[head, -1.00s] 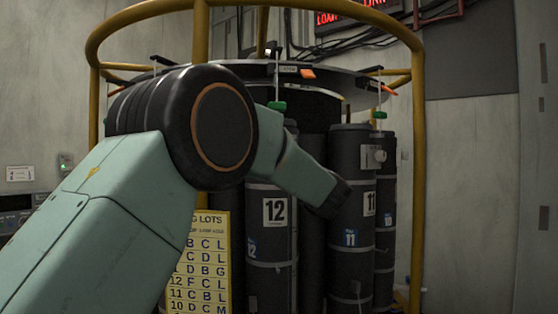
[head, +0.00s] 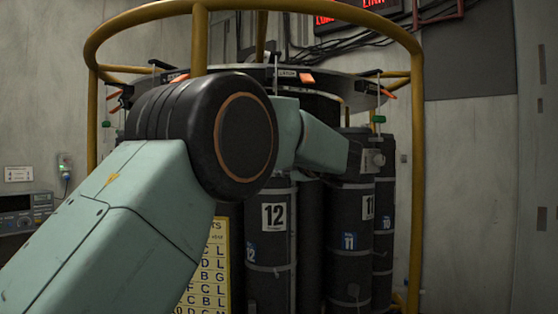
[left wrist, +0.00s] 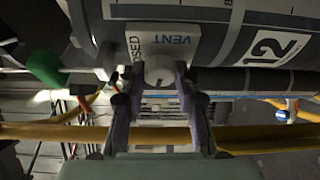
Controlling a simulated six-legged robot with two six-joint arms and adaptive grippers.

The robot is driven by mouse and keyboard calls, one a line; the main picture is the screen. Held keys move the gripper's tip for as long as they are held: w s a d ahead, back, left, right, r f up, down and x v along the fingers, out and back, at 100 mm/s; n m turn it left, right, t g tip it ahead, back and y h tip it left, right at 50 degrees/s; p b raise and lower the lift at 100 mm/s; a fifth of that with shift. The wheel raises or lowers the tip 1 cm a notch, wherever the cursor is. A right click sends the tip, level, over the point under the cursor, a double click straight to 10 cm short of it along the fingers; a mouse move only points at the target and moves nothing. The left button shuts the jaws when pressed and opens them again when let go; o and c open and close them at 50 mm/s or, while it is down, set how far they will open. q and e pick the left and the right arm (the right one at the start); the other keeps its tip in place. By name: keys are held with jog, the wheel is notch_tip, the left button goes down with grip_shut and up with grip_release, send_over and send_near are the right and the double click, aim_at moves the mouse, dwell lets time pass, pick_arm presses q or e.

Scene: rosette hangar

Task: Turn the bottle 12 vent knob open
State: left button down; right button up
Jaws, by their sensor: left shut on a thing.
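Bottle 12 is a dark cylinder (head: 270,256) with a white "12" label, left of centre in the head view. Its side and "12" label also show in the left wrist view (left wrist: 275,45). There, a pale round vent knob (left wrist: 158,70) sits on a white plate (left wrist: 172,38) marked "VENT", with a partly hidden word ending in "OSED". My left gripper (left wrist: 159,88) has one finger on each side of the knob and is shut on it. In the head view my left arm hides the gripper and knob. My right gripper is in neither view.
Bottle 11 (head: 350,268) stands to the right of bottle 12, with another dark bottle (head: 383,260) beyond. A yellow tube frame (head: 415,150) surrounds the rack. A yellow lots board (head: 216,270) is partly behind my arm. A green tag (left wrist: 46,68) hangs near the knob.

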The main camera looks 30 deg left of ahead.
pick_arm(q)
jog(key=shift+r+n+h, duration=0.25)
jog(key=shift+n+h, duration=0.05)
jog(key=shift+n, duration=0.5)
jog(key=c, duration=1.4)
grip_release()
jog(key=o, duration=0.4)
jog(key=shift+w+f, duration=0.15)
jog(key=v, duration=1.2)
jog(key=shift+a, duration=0.1)
